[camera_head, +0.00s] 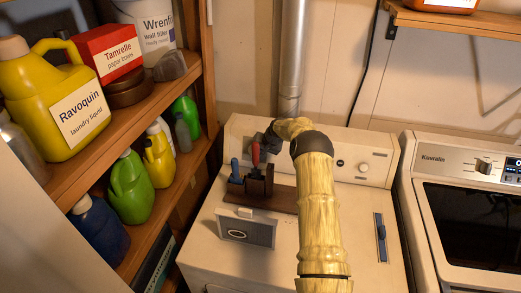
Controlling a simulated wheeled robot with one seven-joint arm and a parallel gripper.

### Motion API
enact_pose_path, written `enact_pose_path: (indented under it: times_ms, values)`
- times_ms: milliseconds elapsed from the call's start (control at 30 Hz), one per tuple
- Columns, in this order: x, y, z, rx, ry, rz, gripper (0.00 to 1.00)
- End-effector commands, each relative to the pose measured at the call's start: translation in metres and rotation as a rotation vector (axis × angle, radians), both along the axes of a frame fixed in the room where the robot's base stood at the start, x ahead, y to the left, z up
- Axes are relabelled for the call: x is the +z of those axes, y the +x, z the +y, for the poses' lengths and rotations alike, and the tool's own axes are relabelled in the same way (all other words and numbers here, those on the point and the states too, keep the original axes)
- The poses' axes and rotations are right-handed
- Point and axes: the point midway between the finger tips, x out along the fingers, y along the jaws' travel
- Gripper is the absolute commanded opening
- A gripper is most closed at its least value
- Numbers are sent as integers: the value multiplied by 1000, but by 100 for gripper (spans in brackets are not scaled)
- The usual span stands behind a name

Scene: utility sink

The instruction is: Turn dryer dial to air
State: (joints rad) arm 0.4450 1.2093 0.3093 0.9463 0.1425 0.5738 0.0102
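The white dryer (345,225) stands in the middle, with a raised control panel (320,144) along its back. A pale round knob (363,168) and a small dark button or knob (340,163) show on the panel's right half. My yellow, ribbed arm reaches over the dryer top to the panel's left half. My dark gripper (270,141) is at the panel's left part, small and partly behind the red-handled tool. Its fingers are not clear, and I cannot tell whether it touches anything. Any dial behind the gripper or arm is hidden, and the dial markings are unreadable.
A dark holder (262,186) with red-handled (256,154) and blue-handled (235,169) tools stands on the dryer, close to my gripper. A grey box (247,230) sits in front. Shelves with bottles flank the left; another machine (470,210) stands right.

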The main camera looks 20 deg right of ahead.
Motion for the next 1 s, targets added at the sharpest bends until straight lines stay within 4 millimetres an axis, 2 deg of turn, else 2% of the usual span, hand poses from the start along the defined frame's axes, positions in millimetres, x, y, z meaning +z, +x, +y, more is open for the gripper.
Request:
enact_pose_path:
  times_ms: [1000]
  values:
    - [-5, -1, 0, -24, 50, -32, 0]
